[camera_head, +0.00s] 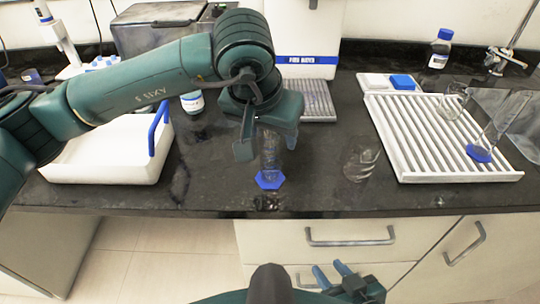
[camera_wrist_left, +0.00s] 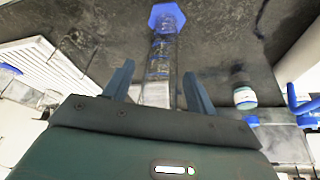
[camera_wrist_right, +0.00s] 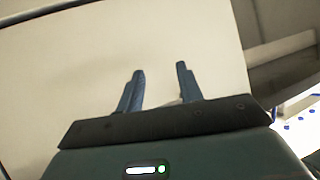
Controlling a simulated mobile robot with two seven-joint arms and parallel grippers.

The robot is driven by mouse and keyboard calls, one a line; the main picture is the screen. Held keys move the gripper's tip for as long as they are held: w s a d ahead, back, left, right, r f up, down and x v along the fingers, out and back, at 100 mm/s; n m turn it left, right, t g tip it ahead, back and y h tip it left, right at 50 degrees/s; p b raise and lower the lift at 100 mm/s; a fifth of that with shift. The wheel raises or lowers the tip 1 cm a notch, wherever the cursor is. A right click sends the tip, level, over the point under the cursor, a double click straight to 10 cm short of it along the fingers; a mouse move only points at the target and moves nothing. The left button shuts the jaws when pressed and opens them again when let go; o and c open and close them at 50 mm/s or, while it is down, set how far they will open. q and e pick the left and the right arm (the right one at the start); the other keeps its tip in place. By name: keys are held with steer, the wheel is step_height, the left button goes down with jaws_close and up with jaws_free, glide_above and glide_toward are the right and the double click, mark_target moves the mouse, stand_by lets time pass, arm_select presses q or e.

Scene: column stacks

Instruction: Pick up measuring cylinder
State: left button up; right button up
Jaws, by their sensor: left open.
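A clear measuring cylinder with a blue hexagonal base (camera_head: 270,180) stands on the dark counter near its front edge. My left gripper (camera_head: 268,145) is over its upper part, which is partly hidden in the head view. In the left wrist view, the cylinder (camera_wrist_left: 160,58) lies between the two spread fingers of the left gripper (camera_wrist_left: 157,82), with a gap on each side. My right gripper (camera_head: 335,273) is below the counter's front edge. Its fingers (camera_wrist_right: 160,78) are apart and empty before a pale cabinet surface. A second clear cylinder with a blue base (camera_head: 479,153) is on the rack.
A glass beaker (camera_head: 360,161) stands close to the cylinder's right. A white slatted rack (camera_head: 410,150) with glassware is at the right. A white tray with a blue handle (camera_head: 105,150) is at the left. A small bottle (camera_head: 192,103) stands behind my left arm.

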arm_select(q)
steer(key=shift+c, duration=0.6)
jaws_close()
steer(key=shift+r, duration=0.1)
